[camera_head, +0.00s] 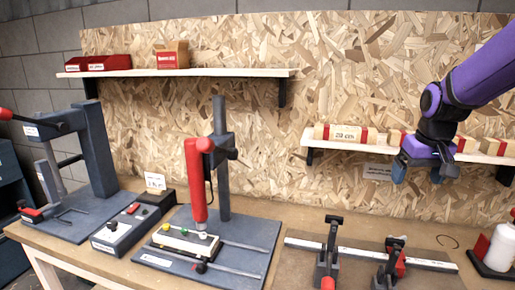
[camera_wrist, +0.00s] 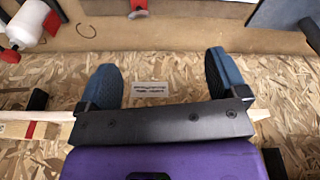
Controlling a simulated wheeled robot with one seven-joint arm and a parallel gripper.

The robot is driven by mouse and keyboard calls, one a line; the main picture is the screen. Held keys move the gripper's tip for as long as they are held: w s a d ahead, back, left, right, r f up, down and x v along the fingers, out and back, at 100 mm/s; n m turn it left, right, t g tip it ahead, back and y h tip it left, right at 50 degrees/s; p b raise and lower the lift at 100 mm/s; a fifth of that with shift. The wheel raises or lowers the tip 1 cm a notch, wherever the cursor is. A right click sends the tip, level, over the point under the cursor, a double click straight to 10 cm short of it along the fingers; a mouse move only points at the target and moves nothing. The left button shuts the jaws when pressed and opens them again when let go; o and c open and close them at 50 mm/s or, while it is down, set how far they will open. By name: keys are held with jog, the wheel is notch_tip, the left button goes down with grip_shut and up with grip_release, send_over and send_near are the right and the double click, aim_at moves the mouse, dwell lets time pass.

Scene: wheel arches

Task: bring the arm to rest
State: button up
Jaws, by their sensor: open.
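My gripper (camera_head: 425,172) hangs at the right of the head view, in front of the right wall shelf, at the end of my purple arm. In the wrist view my gripper (camera_wrist: 160,80) shows two blue-padded fingers spread wide apart. Nothing is between the fingers; only the chipboard wall with a small white label (camera_wrist: 150,89) shows behind the gap. The gripper is above the bench and apart from the tools on it.
The right shelf (camera_head: 318,141) holds several labelled boxes close to my gripper. Below are clamps (camera_head: 328,255) on a rail and a white bottle (camera_head: 502,246). A red-headed press (camera_head: 196,180) stands mid-bench. The upper left shelf (camera_head: 215,73) holds red bins and a box.

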jog(key=s+a+r+t, duration=0.1)
jog(key=s+a+r, duration=0.1)
jog(key=s, duration=0.5)
jog(key=s+a+r+t, duration=0.1)
jog(key=s+a+r, duration=0.1)
jog(key=s, duration=0.6)
jog(key=s+a+r+t, duration=0.1)
jog(key=s+a+r, duration=0.1)
jog(key=s, duration=0.5)
jog(key=shift+s+a+r+n, duration=0.3)
jog(key=shift+s+a+n, duration=0.1)
jog(key=shift+a, duration=0.05)
